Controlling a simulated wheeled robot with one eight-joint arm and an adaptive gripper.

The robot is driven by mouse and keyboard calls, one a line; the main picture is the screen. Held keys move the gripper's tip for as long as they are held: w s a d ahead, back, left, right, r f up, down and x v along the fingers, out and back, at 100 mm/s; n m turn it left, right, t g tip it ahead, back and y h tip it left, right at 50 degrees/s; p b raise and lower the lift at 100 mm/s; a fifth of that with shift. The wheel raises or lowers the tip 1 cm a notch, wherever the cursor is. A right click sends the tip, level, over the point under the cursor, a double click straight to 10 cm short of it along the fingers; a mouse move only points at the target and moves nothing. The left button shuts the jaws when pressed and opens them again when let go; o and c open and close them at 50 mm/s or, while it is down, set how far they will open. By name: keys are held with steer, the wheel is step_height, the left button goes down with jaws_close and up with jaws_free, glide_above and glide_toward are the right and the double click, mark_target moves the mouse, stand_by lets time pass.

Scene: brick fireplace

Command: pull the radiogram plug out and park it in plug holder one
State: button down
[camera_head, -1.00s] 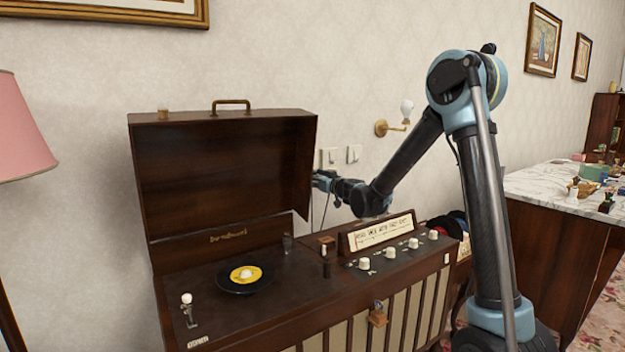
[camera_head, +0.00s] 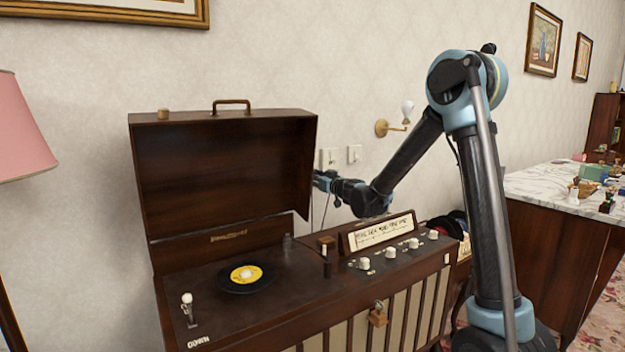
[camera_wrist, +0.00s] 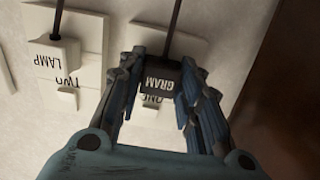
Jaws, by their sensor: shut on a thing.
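The radiogram plug (camera_wrist: 161,80) is a black block marked GRAM in the wrist view, with a dark cord running up from it. My gripper (camera_wrist: 160,88) has its fingers on both sides of the plug and is shut on it. Behind the plug is a white wall plate (camera_wrist: 180,47), with a marking that seems to read ONE, partly hidden. I cannot tell whether the plug is seated in it. In the head view my gripper (camera_head: 322,182) is at the wall, partly behind the radiogram's raised lid (camera_head: 225,170).
Beside it is a second white plate (camera_wrist: 82,30) marked TWO, with a white LAMP plug (camera_wrist: 57,65) and its cord. The radiogram (camera_head: 310,300) stands below my arm, with knobs and a sign on top. A wall lamp (camera_head: 382,127) is right of the plates.

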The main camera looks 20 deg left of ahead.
steer(key=shift+s+d, duration=0.15)
steer(key=shift+d, duration=0.05)
steer(key=shift+v, duration=2.8)
stand_by(0.3)
